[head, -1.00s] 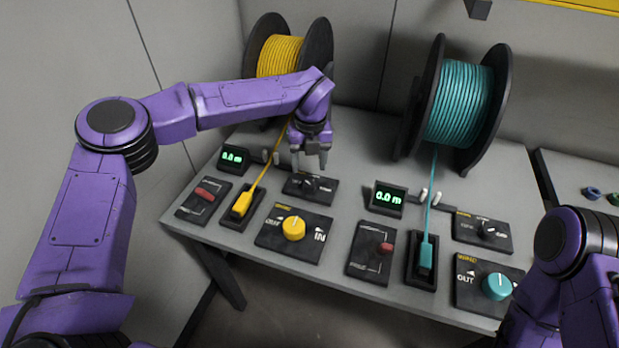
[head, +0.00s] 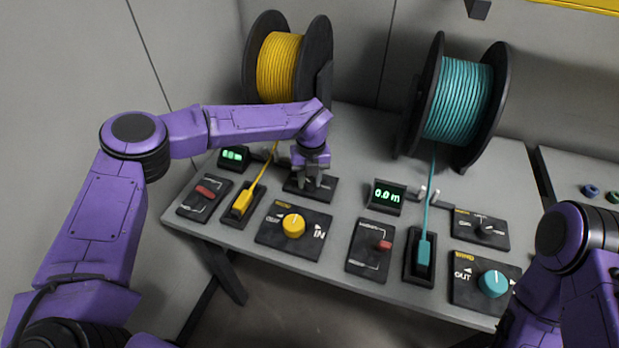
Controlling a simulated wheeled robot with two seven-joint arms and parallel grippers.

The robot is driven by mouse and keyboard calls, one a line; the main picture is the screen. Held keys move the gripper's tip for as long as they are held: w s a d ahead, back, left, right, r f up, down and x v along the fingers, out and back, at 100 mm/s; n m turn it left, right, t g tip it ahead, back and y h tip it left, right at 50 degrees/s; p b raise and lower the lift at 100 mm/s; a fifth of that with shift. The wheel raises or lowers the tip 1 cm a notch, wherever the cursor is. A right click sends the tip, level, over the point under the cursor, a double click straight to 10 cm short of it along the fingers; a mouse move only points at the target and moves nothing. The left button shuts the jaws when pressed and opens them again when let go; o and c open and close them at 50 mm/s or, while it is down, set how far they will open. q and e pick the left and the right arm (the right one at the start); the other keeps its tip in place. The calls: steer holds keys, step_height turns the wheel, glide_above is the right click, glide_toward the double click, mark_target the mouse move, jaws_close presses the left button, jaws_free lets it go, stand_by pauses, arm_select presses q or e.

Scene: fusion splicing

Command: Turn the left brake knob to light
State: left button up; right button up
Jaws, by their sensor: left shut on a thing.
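The left brake panel (head: 325,193) is a small black plate on the grey bench, behind the yellow winding knob. My left gripper (head: 310,183) points down over this panel and is shut on the left brake knob, which is mostly hidden between the fingers. The knob's pointer and most of the panel's lettering are covered, so its setting cannot be read. My right arm shows at the lower right, but its gripper is out of view.
A yellow knob (head: 293,225) stands just in front. The yellow reel (head: 278,68) rises behind my left arm, the teal reel (head: 459,101) at right. A display (head: 388,196), a teal knob (head: 493,284) and the right brake panel (head: 482,230) are to the right.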

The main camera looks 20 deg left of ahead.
arm_select(q)
steer(key=m+p, duration=0.1)
steer(key=m, duration=0.4)
steer(key=shift+r+m, duration=0.1)
steer(key=shift+m, duration=0.2)
steer(key=m+p, duration=0.1)
steer(key=m, duration=0.5)
stand_by(0.5)
steer(key=o, duration=1)
steer(key=shift+o, duration=0.2)
